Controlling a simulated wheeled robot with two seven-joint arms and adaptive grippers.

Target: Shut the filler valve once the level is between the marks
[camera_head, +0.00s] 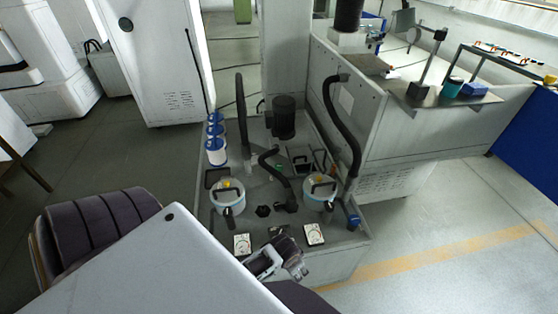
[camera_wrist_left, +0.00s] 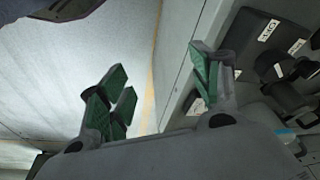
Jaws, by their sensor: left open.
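I cannot single out the filler valve for certain. A small blue fitting (camera_head: 353,221) sits at the front right corner of the grey filter unit (camera_head: 345,245), near the foot of a black hose. My left gripper (camera_head: 294,262) is over the front edge, between and below the gauges. In the left wrist view its green-padded fingers (camera_wrist_left: 160,88) are apart with nothing between them. My right gripper is out of view.
Two white-and-blue canisters, left (camera_head: 228,197) and right (camera_head: 319,192), stand on the unit with black hoses and a dark motor (camera_head: 284,117) behind. Blue-and-white cylinders (camera_head: 216,150) stand at left. A purple-grey chair (camera_head: 100,225) is lower left. Floor is clear at right.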

